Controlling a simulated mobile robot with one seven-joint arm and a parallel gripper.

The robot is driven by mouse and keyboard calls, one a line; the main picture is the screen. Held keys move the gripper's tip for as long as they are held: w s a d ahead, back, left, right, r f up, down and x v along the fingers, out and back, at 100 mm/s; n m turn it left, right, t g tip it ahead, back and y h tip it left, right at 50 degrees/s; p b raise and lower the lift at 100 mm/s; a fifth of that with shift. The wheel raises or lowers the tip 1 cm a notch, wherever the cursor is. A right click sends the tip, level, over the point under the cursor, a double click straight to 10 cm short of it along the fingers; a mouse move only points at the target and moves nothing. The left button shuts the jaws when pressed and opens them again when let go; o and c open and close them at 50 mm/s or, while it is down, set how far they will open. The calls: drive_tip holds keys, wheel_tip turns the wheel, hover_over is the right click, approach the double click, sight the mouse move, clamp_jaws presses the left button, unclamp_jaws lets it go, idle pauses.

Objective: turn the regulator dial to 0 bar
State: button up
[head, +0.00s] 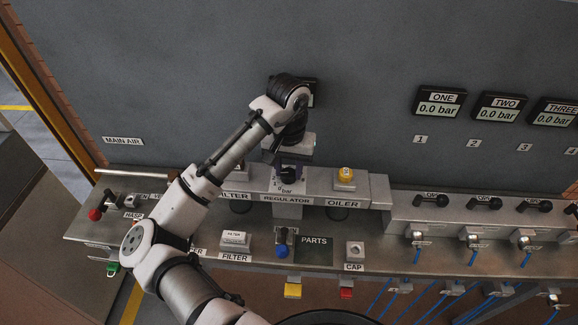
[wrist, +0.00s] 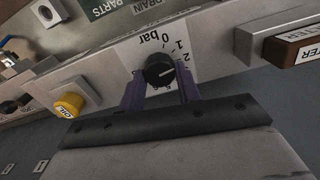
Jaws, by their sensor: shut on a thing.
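The regulator dial (wrist: 159,70) is a round black knob on a pale plate in the wrist view. Printed marks around it include "0 bar" (wrist: 152,40), 1 and 2. A small light line on the knob seems to point right, near the 2, but its exact setting is hard to read. My gripper (wrist: 160,85) has its two purple fingers on either side of the knob, shut on it. In the head view my gripper (head: 287,170) reaches down over the plate above the REGULATOR label (head: 287,199) and hides most of the dial.
A yellow oiler cap (head: 345,175) stands right of the regulator, and the FILTER unit (head: 235,195) left. Gauges ONE (head: 439,103), TWO (head: 499,107) and THREE (head: 555,112) read 0.0 bar. Another dark display (head: 315,92) is mostly hidden behind my arm.

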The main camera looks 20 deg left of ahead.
sight(288, 172)
drive_tip(key=n, duration=0.5)
drive_tip(key=shift+s+n, duration=0.1)
drive_tip(key=shift+n, duration=0.2)
drive_tip(key=shift+f+n, duration=0.1)
drive_tip(key=shift+n, duration=2.2)
drive_tip(key=o, duration=1)
drive_tip(key=shift+c, duration=0.2)
wheel_tip(288, 172, up, 14)
drive_tip(key=b, duration=0.1)
drive_tip(key=shift+b, duration=0.3)
